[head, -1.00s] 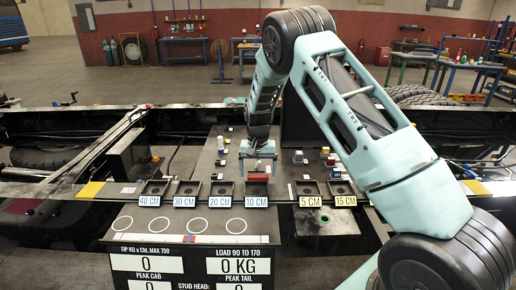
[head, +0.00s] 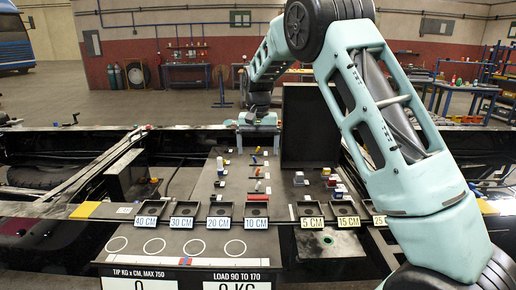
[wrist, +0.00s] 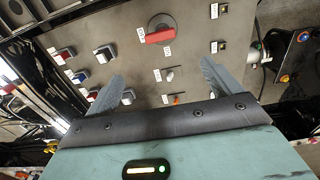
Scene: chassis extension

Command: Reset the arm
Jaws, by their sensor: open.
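My gripper (head: 258,148) is open and empty at the far end of the grey deck in the head view, held above it. My pale green arm (head: 375,100) is bent, with its elbow high and the forearm reaching away to the left. In the wrist view the two grey fingers of my gripper (wrist: 161,72) stand wide apart with nothing between them. Beyond them a round dark dial with a red bar (wrist: 160,36) shows on the panel, apart from the fingers.
Small dark trays, including the one labelled 10 CM (head: 257,209), line the deck's front edge. Several small coloured blocks stand on the deck behind them. A tall dark panel (head: 309,125) rises right of my gripper. Black frame rails border the deck.

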